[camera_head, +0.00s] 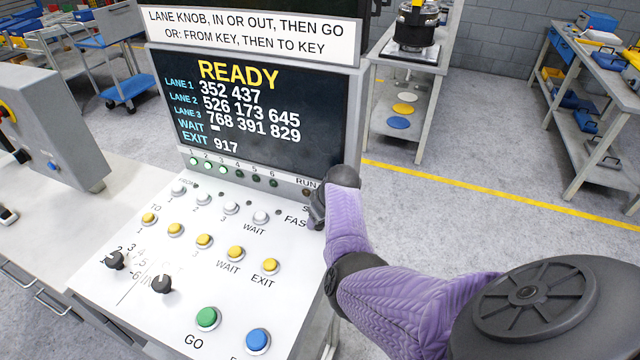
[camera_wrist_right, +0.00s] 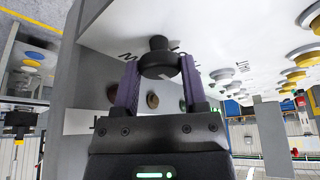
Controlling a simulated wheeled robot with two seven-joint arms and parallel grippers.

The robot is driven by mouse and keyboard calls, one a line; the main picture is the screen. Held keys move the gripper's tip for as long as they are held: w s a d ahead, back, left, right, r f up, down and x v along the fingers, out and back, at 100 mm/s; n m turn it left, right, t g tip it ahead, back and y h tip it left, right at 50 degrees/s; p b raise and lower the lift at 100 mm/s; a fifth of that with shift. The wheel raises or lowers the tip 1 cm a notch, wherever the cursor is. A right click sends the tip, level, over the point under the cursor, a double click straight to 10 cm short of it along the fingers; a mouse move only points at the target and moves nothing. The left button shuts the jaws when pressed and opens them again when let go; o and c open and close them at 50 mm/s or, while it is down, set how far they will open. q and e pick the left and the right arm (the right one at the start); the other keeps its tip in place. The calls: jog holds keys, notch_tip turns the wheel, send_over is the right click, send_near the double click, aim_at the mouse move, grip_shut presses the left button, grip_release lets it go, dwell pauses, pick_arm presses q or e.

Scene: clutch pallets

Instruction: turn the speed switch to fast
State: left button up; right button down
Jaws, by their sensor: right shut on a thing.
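The speed switch is a black round knob (camera_wrist_right: 158,62) on the white sloped control panel (camera_head: 120,235). In the right wrist view it sits between the two purple fingers of my right gripper (camera_wrist_right: 160,78), which is shut on it. In the head view my right gripper (camera_head: 317,208) is at the panel's upper right, beside the partly covered label "FAS". The gripper and my purple arm hide the switch there, so its pointing direction cannot be told. My left gripper is not in view.
The screen (camera_head: 260,115) reads READY with lane numbers. Several white and yellow buttons, two black knobs (camera_head: 162,284), a green GO button (camera_head: 207,318) and a blue button (camera_head: 257,341) are on the panel. Shelves and open floor lie behind.

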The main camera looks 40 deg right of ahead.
jog(key=shift+d+r+n+y, duration=0.1)
jog(key=shift+n+y, duration=0.2)
jog(key=shift+n, duration=0.5)
jog(key=shift+c, duration=0.7)
grip_release()
jog(key=p+v, duration=0.5)
jog(key=v, duration=0.4)
jog(key=shift+s+r, duration=0.15)
jog(key=shift+r, duration=0.2)
jog(key=shift+s, duration=0.1)
